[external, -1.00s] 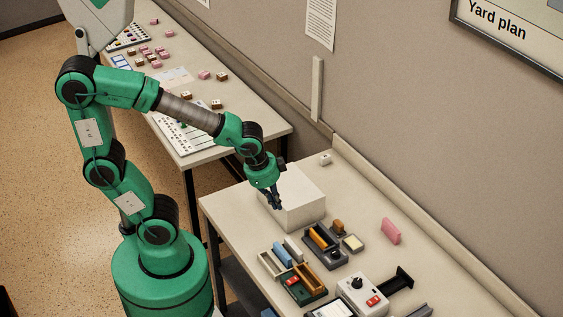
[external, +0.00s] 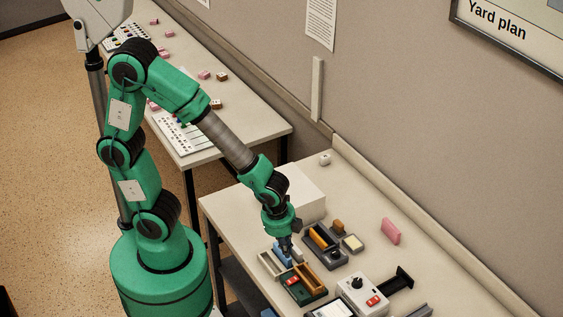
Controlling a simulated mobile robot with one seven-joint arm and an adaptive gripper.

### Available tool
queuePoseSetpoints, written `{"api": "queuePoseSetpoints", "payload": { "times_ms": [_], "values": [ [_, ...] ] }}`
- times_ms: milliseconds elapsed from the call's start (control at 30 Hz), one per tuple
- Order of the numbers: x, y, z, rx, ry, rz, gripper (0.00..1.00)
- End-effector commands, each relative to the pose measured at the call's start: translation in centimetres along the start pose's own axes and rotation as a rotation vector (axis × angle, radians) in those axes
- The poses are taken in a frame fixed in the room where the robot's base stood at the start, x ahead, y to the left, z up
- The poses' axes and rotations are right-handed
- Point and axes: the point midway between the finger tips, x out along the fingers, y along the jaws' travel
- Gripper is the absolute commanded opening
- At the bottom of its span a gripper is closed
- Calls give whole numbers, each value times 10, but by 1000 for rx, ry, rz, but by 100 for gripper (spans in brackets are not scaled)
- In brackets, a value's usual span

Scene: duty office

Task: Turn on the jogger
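Two devices with red switches are in view, and I cannot tell for sure which is the jogger. One is a dark green base (external: 309,297) with a wooden tray (external: 309,275) and a red switch (external: 292,282). The other is a white box (external: 355,299) with a black knob (external: 357,282) and a red switch (external: 373,300), beside a black bracket. My gripper (external: 287,250) points down near the blue block (external: 280,256), just behind the green device. Its fingers are small and dark, so I cannot tell whether they are open or shut.
A large white block (external: 303,190) stands behind my gripper. A pink block (external: 391,231) stands farther right. The right rear of the table is mostly clear.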

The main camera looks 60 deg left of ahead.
Motion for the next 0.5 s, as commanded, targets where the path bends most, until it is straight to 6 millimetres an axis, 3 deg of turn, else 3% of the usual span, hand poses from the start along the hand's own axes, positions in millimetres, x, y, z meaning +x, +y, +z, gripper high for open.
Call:
{"api": "queuePoseSetpoints", "payload": {
  "times_ms": [267,500],
  "values": [
    [6,0,0,-1,0,0,0],
    [30,0,1,-2,-2,2,0]
  ]
}}
